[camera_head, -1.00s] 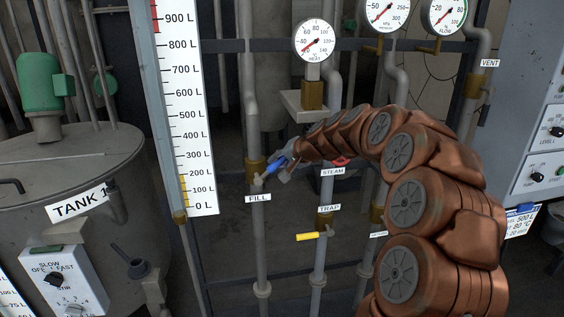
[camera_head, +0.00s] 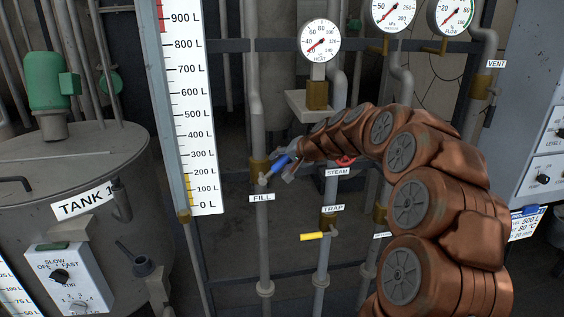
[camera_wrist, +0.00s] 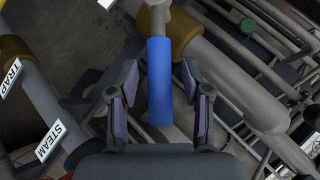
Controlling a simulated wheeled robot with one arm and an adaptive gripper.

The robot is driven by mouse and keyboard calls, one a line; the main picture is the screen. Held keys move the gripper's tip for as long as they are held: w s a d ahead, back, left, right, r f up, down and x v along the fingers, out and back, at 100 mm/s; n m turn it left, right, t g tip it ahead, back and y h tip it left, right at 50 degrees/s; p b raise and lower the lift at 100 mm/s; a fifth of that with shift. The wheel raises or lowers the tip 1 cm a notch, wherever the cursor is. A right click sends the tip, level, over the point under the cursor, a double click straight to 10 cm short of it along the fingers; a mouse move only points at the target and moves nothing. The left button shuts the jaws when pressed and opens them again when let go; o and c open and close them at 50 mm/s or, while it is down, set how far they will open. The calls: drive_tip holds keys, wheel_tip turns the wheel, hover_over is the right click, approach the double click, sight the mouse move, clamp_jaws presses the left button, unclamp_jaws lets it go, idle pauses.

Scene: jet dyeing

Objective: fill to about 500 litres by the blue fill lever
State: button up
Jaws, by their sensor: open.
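The blue fill lever (camera_head: 279,168) sticks out up and to the right from the valve on the pipe marked FILL (camera_head: 261,198). In the wrist view the blue lever (camera_wrist: 160,82) lies between the two fingers of my gripper (camera_wrist: 160,95), with a gap on each side. My gripper (camera_head: 285,166) is open around the lever and does not grip it. The level gauge (camera_head: 196,120) has a litre scale from 0 to 900 and more. A yellow column shows at its left edge, up to about 200 L.
A yellow lever (camera_head: 312,237) at TRAP and a red handle (camera_head: 345,161) at STEAM are close by on the pipe to the right. Dials (camera_head: 320,40) hang above. Tank 1 (camera_head: 60,165) stands at the left, a control cabinet (camera_head: 540,150) at the right.

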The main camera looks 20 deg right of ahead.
drive_tip(key=v, duration=1.2)
drive_tip(key=shift+f, duration=0.1)
idle(0.9)
